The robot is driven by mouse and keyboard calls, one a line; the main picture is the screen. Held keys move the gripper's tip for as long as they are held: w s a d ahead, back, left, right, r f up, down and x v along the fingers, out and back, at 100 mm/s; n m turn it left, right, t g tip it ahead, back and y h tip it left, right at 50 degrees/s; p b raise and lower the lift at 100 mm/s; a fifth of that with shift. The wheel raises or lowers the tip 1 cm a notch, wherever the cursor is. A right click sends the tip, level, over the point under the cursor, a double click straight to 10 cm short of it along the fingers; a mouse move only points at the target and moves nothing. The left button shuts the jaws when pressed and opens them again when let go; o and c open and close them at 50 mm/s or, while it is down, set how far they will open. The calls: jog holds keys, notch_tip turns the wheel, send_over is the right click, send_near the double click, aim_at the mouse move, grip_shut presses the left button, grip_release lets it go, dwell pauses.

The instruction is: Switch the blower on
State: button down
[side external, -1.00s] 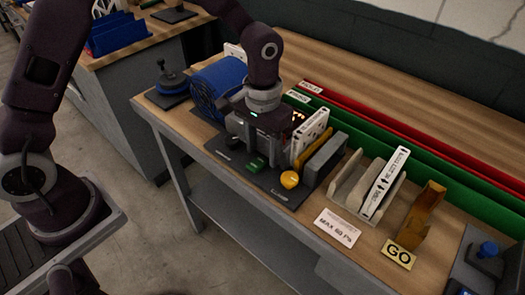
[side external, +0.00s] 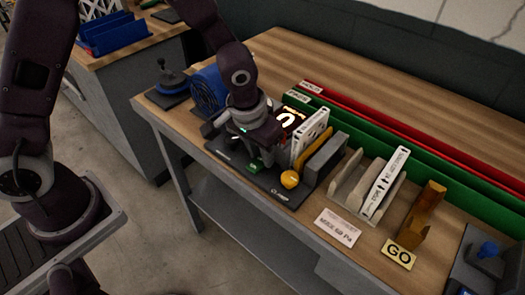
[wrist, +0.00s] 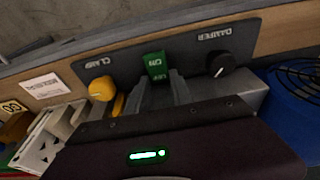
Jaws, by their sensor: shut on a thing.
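The blower (side external: 208,88), a blue round housing with a grille, stands at the left of the bench, partly behind my arm; its blue body also shows at the right of the wrist view (wrist: 290,112). The green ON/OFF switch (wrist: 156,66) is on the dark panel (wrist: 120,67), between the yellow clamp knob (wrist: 101,89) and the black damper knob (wrist: 221,64). My gripper (wrist: 162,84) is down at the switch with its fingers closed on it; the fingers hide its lower part. The switch also shows small beside my fingertips in the side view (side external: 255,168).
A lit display (side external: 289,118) is behind my gripper. A white filter (side external: 312,132) stands upright in the fixture, near a yellow plate and a grey block (side external: 327,158). To the right are a filter holder (side external: 352,186) and a GO sign (side external: 398,254).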

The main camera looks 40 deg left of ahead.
aim_at(252, 168)
jog(key=shift+s+r+t, duration=0.1)
jog(key=shift+s+t, duration=0.1)
jog(key=shift+t, duration=0.6)
jog(key=c, duration=1.1)
grip_release()
jog(key=v, duration=0.7)
jog(key=shift+r, duration=0.1)
